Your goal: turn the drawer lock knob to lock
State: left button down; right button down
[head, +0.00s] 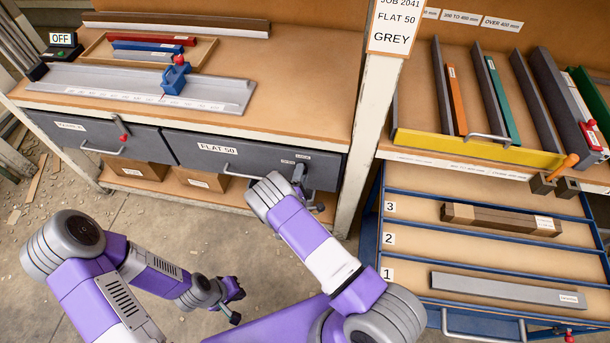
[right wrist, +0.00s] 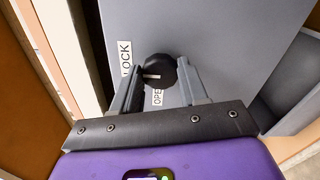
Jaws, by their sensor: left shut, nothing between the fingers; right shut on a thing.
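The drawer lock knob (right wrist: 161,71) is round and black with a white mark, on the grey front of the drawer labelled FLAT 50 (head: 240,156). The mark points left in the right wrist view, between the LOCK label (right wrist: 125,58) and the OPEN label (right wrist: 157,97), which is partly hidden. My right gripper (right wrist: 155,78) is shut on the knob, one finger on each side. In the head view my right gripper (head: 299,180) is at the drawer's right end and hides the knob. My left gripper (head: 236,300) is shut and empty, low over the floor, apart from the bench.
Another drawer (head: 95,138) with a red knob is to the left. A gauge plate with a blue block (head: 175,79) lies on the bench above. A white post (head: 362,130) stands right of my right gripper. A blue rack (head: 400,262) with bars stands further right.

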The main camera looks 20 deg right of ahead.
jog(key=c, duration=0.6)
grip_release()
jog(key=p+v, duration=0.1)
jog(key=v, duration=0.6)
jog(key=shift+s+a+p, duration=0.2)
jog(key=shift+s+p, duration=0.1)
jog(key=shift+p, duration=0.05)
